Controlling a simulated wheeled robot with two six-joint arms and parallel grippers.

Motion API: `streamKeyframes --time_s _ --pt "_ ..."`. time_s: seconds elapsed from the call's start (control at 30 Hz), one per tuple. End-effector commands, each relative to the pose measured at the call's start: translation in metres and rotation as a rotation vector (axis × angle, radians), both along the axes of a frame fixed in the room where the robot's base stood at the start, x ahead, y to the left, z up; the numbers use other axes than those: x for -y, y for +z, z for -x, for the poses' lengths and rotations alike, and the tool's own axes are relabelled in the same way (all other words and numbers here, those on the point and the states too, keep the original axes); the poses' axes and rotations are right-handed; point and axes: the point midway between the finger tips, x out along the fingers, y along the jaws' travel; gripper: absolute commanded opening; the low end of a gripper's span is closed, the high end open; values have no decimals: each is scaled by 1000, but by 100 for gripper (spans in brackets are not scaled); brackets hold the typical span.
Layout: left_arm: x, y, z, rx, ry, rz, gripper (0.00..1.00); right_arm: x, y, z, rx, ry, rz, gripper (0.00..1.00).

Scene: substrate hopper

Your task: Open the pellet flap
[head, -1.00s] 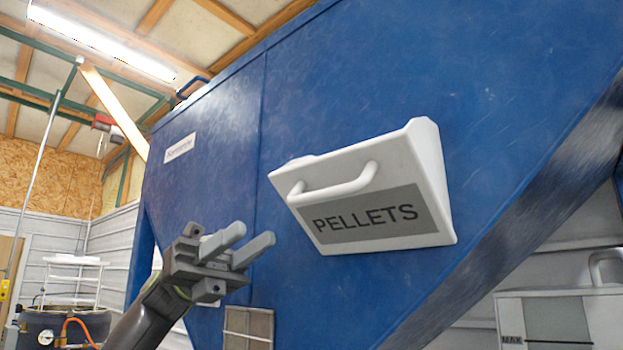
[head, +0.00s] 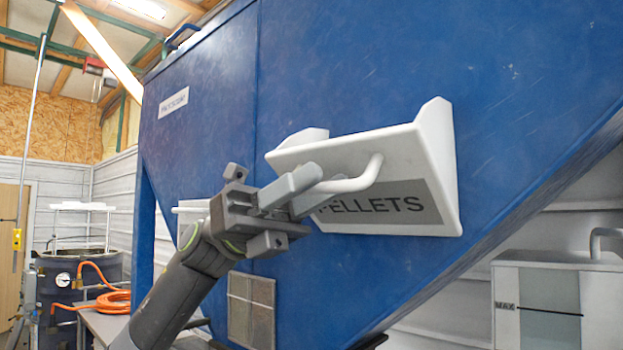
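The white pellet flap (head: 400,150) sits on the sloped blue hopper wall and carries a grey PELLETS label (head: 400,205). Its front looks tipped slightly outward at the top, with the side cheeks showing above its upper edge. The white bar handle (head: 362,180) runs across the front. My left gripper (head: 306,192) is at the handle's left part, its fingers closed around the bar; they hide that end and the label's first letter. My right gripper is not in view.
The blue hopper (head: 350,60) fills the middle. A grey mesh panel (head: 251,310) is below the flap, and a white part shows behind my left wrist. A light box marked MAX (head: 550,300) stands at lower right. A dark drum (head: 75,265) and orange hose (head: 105,300) stand at left.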

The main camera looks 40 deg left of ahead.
Motion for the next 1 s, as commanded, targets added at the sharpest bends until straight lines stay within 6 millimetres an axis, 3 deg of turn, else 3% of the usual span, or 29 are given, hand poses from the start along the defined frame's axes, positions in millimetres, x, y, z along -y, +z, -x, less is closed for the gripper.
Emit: streamKeyframes --time_s 0.17,0.4,0.67,1.0 --pt "0 0 0 -1 0 0 30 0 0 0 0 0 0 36" --pt "0 0 0 -1 0 0 0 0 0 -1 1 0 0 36" --pt "0 0 0 -1 0 0 0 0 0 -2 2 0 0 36" --pt "0 12 -5 -95 -1 -9 0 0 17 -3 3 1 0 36"
